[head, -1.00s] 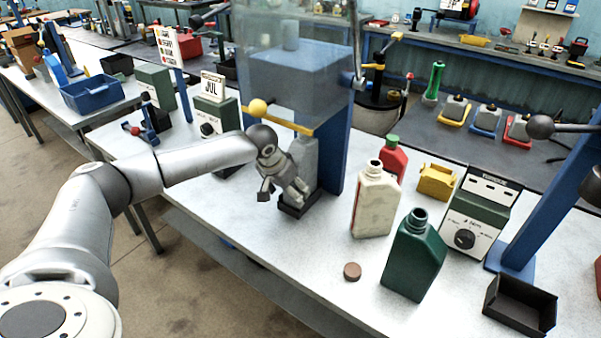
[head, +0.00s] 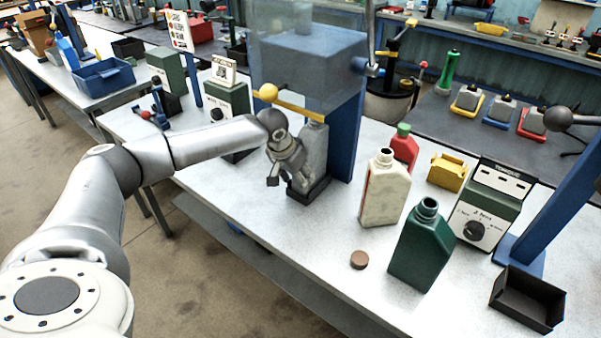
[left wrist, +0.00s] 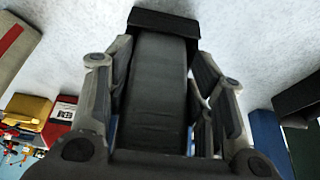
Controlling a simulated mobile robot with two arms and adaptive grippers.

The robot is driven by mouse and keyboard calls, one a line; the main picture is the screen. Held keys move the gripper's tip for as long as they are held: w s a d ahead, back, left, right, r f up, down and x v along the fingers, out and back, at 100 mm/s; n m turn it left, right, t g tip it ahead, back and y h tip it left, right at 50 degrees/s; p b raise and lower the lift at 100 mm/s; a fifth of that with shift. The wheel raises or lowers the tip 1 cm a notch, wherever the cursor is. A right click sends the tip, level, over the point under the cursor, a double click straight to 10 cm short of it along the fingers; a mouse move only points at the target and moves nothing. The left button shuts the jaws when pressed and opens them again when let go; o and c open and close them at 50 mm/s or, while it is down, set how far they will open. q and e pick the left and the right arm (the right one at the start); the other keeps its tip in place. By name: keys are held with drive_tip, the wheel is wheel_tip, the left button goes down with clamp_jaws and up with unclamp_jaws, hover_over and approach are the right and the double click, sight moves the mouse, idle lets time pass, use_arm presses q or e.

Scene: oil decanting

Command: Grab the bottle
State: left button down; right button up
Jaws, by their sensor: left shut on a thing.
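To the right, a cream bottle (head: 386,190), an open green bottle (head: 421,250) and a red bottle with a green cap (head: 404,148) stand on the table. The right gripper is not in view.
A blue post (head: 345,130) stands right behind the grey bottle, with a yellow bar (head: 300,108) above it. A brown cap (head: 358,260) lies on the white table (head: 290,240).

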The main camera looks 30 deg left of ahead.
use_arm(q)
drive_tip(key=shift+w+r, duration=0.2)
drive_tip(key=shift+r, duration=0.65)
drive_tip(key=shift+s+f+b, duration=0.15)
drive_tip(key=shift+s+b, duration=0.05)
drive_tip(key=shift+b, duration=0.2)
drive_tip(key=s+t+b, duration=0.1)
drive_tip(key=t+b, duration=0.2)
drive_tip(key=s+f+t+b, duration=0.1)
drive_tip(key=s+t+b, duration=0.1)
drive_tip(key=b, duration=0.1)
drive_tip(key=shift+s+a+t, duration=0.15)
drive_tip(key=shift+s+t, duration=0.15)
drive_tip(key=shift+t, duration=0.1)
drive_tip(key=s+r, duration=0.3)
drive_tip(key=r, duration=0.3)
drive_tip(key=s+a+r+g+p, duration=0.1)
drive_tip(key=s+g+p, duration=0.4)
drive_tip(key=s, duration=1.5)
drive_tip(key=shift+s+a+r+g+p, duration=0.15)
drive_tip(key=shift+a+r+g+p, duration=0.25)
drive_tip(key=shift+p, duration=0.85)
